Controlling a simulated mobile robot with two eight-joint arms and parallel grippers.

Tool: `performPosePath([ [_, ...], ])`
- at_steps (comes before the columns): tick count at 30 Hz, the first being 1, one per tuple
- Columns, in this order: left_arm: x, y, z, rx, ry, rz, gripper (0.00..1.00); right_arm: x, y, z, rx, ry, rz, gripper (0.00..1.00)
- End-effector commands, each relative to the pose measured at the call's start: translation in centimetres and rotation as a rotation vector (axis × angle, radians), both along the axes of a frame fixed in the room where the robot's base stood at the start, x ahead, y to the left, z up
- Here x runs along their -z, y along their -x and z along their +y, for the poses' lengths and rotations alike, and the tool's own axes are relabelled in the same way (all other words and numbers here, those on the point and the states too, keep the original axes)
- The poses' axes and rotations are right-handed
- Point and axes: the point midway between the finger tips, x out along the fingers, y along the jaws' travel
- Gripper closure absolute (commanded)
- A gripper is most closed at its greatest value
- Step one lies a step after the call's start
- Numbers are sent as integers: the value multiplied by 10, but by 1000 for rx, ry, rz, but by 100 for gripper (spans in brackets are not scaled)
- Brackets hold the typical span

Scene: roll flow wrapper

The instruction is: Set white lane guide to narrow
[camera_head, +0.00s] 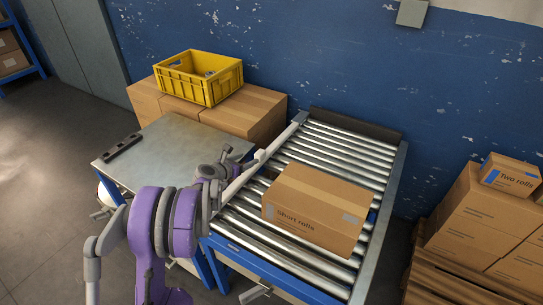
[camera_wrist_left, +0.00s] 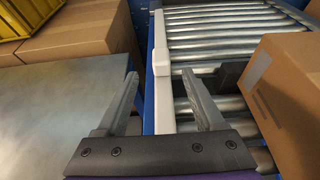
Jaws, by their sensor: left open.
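The white lane guide (camera_head: 280,139) is a long pale bar running along the left side of the roller conveyor. In the left wrist view the white lane guide (camera_wrist_left: 161,98) runs away from me, with a thicker block part-way along it. My left gripper (camera_wrist_left: 160,76) is open, its two fingers appearing on either side of the guide, with visible gaps; I cannot tell its height above it. In the head view my left gripper (camera_head: 234,160) is at the conveyor's left edge, partly hidden by my arm. My right gripper is not in view.
A "Short rolls" carton (camera_head: 318,205) lies on the roller conveyor (camera_head: 345,145), right of the guide. A metal table (camera_head: 180,145) stands left, with a dark bar (camera_head: 122,147) on it. A yellow crate (camera_head: 205,82) sits on cartons behind. Stacked cartons (camera_head: 475,225) stand at right.

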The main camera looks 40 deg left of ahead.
Motion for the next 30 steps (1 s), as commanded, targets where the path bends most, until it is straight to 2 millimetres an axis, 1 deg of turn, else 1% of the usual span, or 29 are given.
performPosePath([
  [5,10,-25,1,4,-1,1,30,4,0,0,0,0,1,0],
  [12,28,-67,5,5,-2,1,30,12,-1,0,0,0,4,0],
  [15,33,-81,7,5,-2,2,30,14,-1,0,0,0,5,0],
  [18,37,-90,8,5,-3,2,30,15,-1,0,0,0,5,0],
  [21,38,-94,8,4,-4,2,30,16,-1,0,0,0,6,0],
  [29,38,-95,9,4,-4,2,30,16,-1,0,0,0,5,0],
  [30,38,-95,9,4,-4,2,32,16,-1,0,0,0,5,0],
])
